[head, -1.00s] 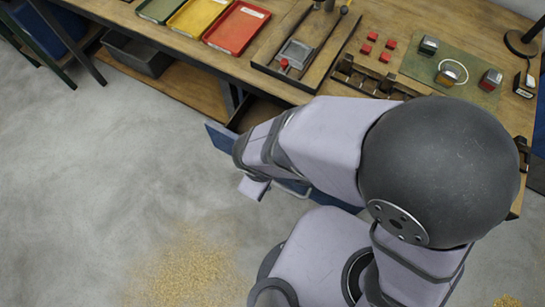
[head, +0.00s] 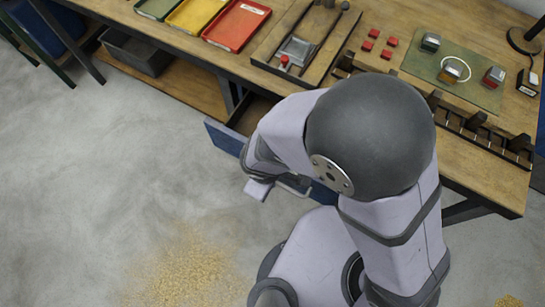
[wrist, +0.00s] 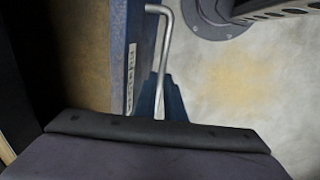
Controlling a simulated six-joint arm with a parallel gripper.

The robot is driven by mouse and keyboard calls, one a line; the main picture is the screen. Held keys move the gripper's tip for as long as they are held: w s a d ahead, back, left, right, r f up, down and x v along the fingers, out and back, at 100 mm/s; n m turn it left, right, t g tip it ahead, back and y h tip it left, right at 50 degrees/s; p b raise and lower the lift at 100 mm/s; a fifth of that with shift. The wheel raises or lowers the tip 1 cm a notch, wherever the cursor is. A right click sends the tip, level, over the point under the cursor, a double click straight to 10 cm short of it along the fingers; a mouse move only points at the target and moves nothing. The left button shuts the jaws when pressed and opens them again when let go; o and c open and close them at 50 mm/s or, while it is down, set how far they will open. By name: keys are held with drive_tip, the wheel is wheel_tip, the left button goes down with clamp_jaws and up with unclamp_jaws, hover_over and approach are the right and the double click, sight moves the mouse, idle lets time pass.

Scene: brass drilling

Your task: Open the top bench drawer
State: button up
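The top bench drawer stands pulled out from under the bench. Its blue front (head: 224,138) shows left of my arm in the head view, with the open inside (head: 255,112) behind it. In the wrist view the blue drawer front (wrist: 132,50) runs upright, with the brown drawer floor (wrist: 88,50) on its left. The bent metal handle (wrist: 163,50) stands out on its right. My gripper (wrist: 155,135) shows as a dark edge across the bottom, close to the handle's lower end. Its fingertips are not clear, and I cannot tell whether it touches the handle.
The wooden bench (head: 365,90) carries a red tray (head: 237,24), a yellow tray (head: 190,16), a dark tray with a vise (head: 297,50), and a green mat (head: 480,95) with small blocks. A grey bin (head: 135,52) sits on the lower shelf. The floor (head: 90,200) at left is clear.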

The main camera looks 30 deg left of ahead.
drive_tip(key=shift+s, duration=0.1)
clamp_jaws()
drive_tip(key=s+b, duration=0.3)
drive_tip(key=s, duration=1.1)
drive_tip(key=shift+s, duration=0.4)
drive_tip(key=shift+a, duration=0.1)
drive_tip(key=o, duration=0.7)
unclamp_jaws()
drive_tip(key=shift+c, duration=0.2)
drive_tip(key=shift+r, duration=0.1)
wheel_tip(320, 180, up, 7)
drive_tip(key=s, duration=0.1)
drive_tip(key=shift+s+p, duration=0.15)
drive_tip(key=shift+p, duration=0.15)
